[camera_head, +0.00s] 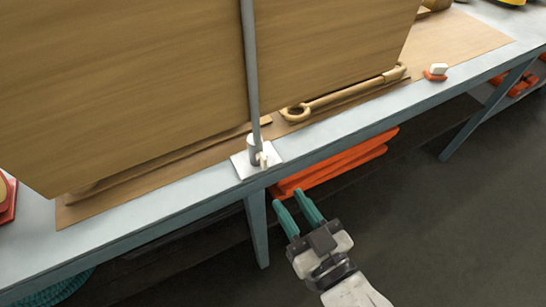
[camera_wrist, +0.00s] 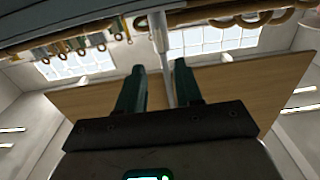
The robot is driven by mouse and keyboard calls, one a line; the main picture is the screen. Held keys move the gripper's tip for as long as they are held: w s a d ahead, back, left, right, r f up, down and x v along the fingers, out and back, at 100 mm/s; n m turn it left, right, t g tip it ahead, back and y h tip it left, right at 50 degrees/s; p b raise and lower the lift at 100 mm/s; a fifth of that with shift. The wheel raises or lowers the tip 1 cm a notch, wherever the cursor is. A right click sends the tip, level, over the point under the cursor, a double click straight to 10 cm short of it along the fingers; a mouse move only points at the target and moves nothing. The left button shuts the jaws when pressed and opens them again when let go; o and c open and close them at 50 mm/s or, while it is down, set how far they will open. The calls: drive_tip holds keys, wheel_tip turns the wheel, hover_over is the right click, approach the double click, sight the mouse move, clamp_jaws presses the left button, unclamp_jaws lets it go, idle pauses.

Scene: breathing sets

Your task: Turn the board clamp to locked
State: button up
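The board clamp (camera_head: 247,170) is a white plate and post at the front edge of the bench, with a small cream tab facing out. A tall grey rod (camera_head: 251,70) rises from it in front of a large wooden board (camera_head: 120,90). The post also shows in the wrist view (camera_wrist: 159,42), in line with the space between my fingers. My gripper (camera_head: 288,199) is open and empty, with two teal fingers apart. It is in front of the bench edge, below and right of the clamp, and not touching it. Whether the clamp is locked cannot be told.
The grey-blue bench top (camera_head: 350,118) runs diagonally across the head view. A wooden wrench-like tool (camera_head: 345,97) lies behind the clamp. A red base with a white knob (camera_head: 437,72) sits at the right. Orange pieces (camera_head: 335,165) lie under the bench. The floor in front is clear.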

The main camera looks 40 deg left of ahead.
sight(266, 164)
drive_tip(key=p+x, duration=0.2)
drive_tip(key=x, duration=0.6)
drive_tip(key=shift+w+a+r+p, duration=0.1)
drive_tip(key=shift+w+a+p, duration=0.1)
drive_tip(key=shift+p, duration=0.1)
drive_tip(key=shift+x, duration=0.8)
clamp_jaws()
